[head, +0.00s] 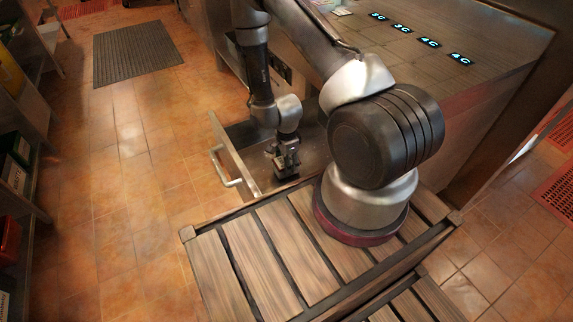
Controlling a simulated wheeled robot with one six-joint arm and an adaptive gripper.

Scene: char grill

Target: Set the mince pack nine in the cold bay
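An open metal drawer (236,158) stands out from the counter on its left side, its bar handle facing left. I cannot tell from this view whether it is the cold bay. My gripper (286,173) points down over or inside this drawer, near its front corner. It is small and dark here, so I cannot tell whether its fingers are open or shut, or whether they hold anything. I cannot make out any mince pack marked nine; my arm hides part of the drawer.
The counter top (470,88) carries several small lit displays (402,28) reading 3C and 4C. A pale item (341,11) lies at its far edge. A dark floor mat (138,53) lies on the tiles. Shelving (22,150) lines the left side; the tiled aisle between is clear.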

